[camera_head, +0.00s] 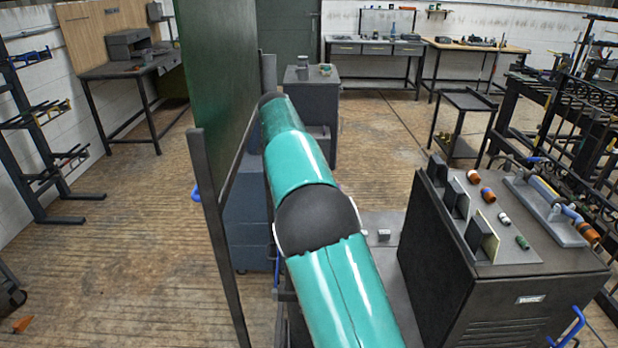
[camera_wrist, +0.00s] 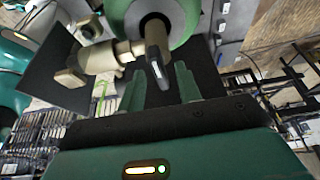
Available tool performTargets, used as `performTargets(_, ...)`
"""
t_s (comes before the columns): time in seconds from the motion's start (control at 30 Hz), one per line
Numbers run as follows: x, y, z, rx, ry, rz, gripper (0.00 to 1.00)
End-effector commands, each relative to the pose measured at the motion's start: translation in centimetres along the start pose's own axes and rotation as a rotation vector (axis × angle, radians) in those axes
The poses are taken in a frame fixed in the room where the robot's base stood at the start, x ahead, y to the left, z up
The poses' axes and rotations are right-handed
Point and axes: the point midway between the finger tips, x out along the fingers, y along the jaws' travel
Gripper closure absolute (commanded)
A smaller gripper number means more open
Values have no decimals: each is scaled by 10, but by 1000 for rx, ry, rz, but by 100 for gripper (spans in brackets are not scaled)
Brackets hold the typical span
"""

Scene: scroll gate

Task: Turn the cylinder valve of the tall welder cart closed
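In the wrist view, a green cylinder (camera_wrist: 190,18) shows at the top. A cream-coloured valve body (camera_wrist: 105,58) with a side fitting (camera_wrist: 70,78) sits beside it. In the head view, my teal arm reaches forward and hides my gripper and the valve.
A dark green screen (camera_head: 216,95) on a dark frame stands close to the left of my arm. A black cabinet (camera_head: 480,265) with fittings on top is at the right. A grey stand (camera_head: 312,95) is ahead. Open wooden floor (camera_head: 385,130) lies ahead right.

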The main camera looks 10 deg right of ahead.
Motion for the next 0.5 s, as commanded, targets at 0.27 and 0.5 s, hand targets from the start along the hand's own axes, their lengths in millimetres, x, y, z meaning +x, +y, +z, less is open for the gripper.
performTargets(0.27, -7, -1, -3, 1, 0, -3, 66)
performTargets(0.5, -36, 6, -16, 1, -1, -3, 66)
